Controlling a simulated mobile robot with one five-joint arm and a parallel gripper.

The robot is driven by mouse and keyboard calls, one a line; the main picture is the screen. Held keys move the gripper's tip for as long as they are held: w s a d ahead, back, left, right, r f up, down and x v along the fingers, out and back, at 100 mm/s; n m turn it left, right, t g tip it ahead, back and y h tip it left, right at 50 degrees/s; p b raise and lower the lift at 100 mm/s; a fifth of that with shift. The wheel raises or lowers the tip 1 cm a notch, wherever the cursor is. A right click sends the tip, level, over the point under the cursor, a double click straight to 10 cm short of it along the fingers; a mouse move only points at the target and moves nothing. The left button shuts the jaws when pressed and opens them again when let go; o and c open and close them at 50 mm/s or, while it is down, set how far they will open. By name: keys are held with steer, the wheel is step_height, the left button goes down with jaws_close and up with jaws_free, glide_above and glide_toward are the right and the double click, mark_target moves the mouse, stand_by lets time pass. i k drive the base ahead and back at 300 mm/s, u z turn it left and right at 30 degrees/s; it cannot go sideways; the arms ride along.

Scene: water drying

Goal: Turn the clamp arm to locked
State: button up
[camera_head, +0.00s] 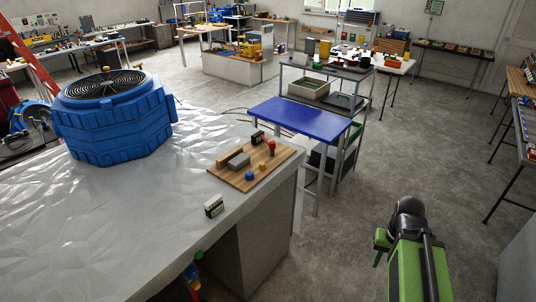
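A wooden board (226,177) lies on the near right corner of the grey worktop. It carries a grey block (239,160), a wooden strip along its left side, a small red-topped upright piece (271,147) and small yellow and blue pieces. The red-topped piece may be the clamp arm, but it is too small to tell, and its locked or unlocked position cannot be read. My green and black arm shows at the lower right, beyond the worktop's right edge and well apart from the board. I cannot make out my gripper or its fingertips.
A blue air mover (115,130) with a black round grille stands on the wrinkled plastic sheet covering the worktop (110,230). A blue-topped table (300,118) stands behind. The floor at right is clear.

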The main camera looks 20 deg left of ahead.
mark_target(271, 145)
steer(key=z, duration=0.1)
steer(key=k, duration=0.25)
steer(key=u, duration=0.9)
steer(key=i, duration=1)
steer(key=z, duration=1.35)
steer(key=k, duration=0.9)
steer(key=u, duration=1.1)
steer(key=i, duration=0.65)
steer(key=z, duration=0.05)
